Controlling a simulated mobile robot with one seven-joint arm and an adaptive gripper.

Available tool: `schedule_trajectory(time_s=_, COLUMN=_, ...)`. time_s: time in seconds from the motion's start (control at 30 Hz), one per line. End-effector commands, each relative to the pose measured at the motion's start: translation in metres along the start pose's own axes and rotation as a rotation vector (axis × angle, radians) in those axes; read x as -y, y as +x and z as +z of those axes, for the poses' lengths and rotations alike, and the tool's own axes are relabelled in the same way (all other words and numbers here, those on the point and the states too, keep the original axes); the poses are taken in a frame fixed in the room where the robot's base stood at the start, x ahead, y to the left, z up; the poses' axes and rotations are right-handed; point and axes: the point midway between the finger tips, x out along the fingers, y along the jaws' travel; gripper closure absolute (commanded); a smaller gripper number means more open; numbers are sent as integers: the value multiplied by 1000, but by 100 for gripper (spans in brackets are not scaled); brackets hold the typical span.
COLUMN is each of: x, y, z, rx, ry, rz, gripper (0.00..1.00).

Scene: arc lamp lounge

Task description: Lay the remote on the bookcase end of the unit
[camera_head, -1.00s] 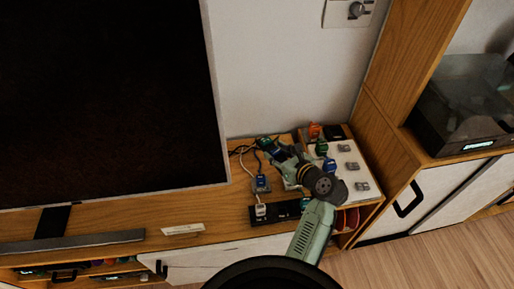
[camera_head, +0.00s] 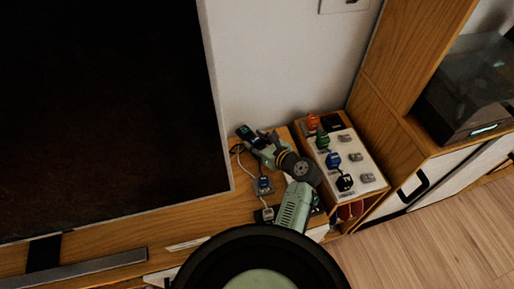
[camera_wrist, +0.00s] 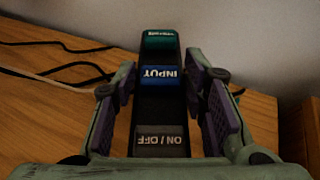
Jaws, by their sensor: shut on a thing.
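The black remote (camera_wrist: 161,107) has a green, a blue INPUT and a grey ON / OFF key. My gripper (camera_wrist: 160,95) is shut on it, with purple pads along both sides. In the head view the remote's far end (camera_head: 243,131) sticks out beyond my gripper (camera_head: 260,143), over the back of the wooden unit (camera_head: 205,215) near the wall. Whether the remote touches the top I cannot tell.
A wooden box with a white panel (camera_head: 352,180), several grey sockets and coloured tags stands right of my gripper. A blue-tagged plug (camera_head: 263,184) and cables lie close to my arm. The television (camera_head: 100,110) stands left. A glass-topped device (camera_head: 470,95) is at right.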

Motion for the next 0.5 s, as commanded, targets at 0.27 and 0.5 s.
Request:
schedule_trajectory(time_s=0.27, x=0, y=13, z=-32, rx=-1, ry=3, rz=1, gripper=98)
schedule_trajectory(time_s=0.5, x=0, y=15, z=-36, rx=0, ry=-1, rz=-1, gripper=98)
